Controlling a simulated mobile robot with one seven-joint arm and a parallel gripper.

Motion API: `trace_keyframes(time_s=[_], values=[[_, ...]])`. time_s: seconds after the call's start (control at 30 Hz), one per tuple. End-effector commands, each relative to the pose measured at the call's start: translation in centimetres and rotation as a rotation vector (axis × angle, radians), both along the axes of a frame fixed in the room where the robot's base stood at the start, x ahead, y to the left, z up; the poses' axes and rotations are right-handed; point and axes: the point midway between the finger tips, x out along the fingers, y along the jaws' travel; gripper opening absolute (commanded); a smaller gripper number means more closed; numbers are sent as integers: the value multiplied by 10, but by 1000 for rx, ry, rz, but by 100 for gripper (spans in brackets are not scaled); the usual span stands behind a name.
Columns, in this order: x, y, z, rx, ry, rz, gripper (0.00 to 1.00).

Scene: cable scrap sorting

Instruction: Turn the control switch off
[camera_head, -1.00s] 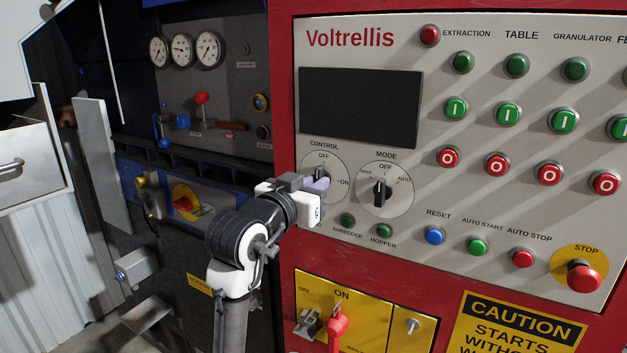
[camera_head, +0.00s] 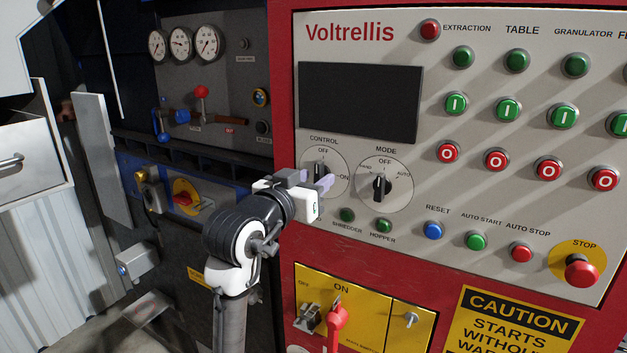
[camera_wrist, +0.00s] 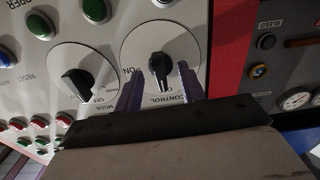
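The control switch (camera_head: 319,171) is a black rotary knob on a pale round dial at the left of the grey panel. Its handle stands about upright, in line with the OFF mark; ON is at the dial's right. In the wrist view, the knob (camera_wrist: 160,68) appears upside down, its white mark toward the CONTROL lettering. My gripper (camera_head: 315,179) is just in front of the dial, its purple fingers spread. In the wrist view, the fingers of my gripper (camera_wrist: 160,75) lie on either side of the knob with gaps, holding nothing. The gripper hides the dial's lower part in the head view.
The mode knob (camera_head: 381,186) sits close to the right. Green buttons (camera_head: 347,215) lie just below. A red stop button (camera_head: 581,272) is at the lower right. A yellow plate with a red-handled switch (camera_head: 337,318) is below the panel.

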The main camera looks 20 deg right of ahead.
Motion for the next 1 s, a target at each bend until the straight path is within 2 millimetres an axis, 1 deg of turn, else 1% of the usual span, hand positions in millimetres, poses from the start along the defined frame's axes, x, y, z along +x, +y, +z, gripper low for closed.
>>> trace_keyframes(time_s=[0.03,0.3,0.6,1.0], values=[[-3,5,0,-1,-1,3,40],[-20,26,0,-1,-1,2,40],[-37,47,0,-1,-1,1,40],[-39,50,0,0,0,0,40]])
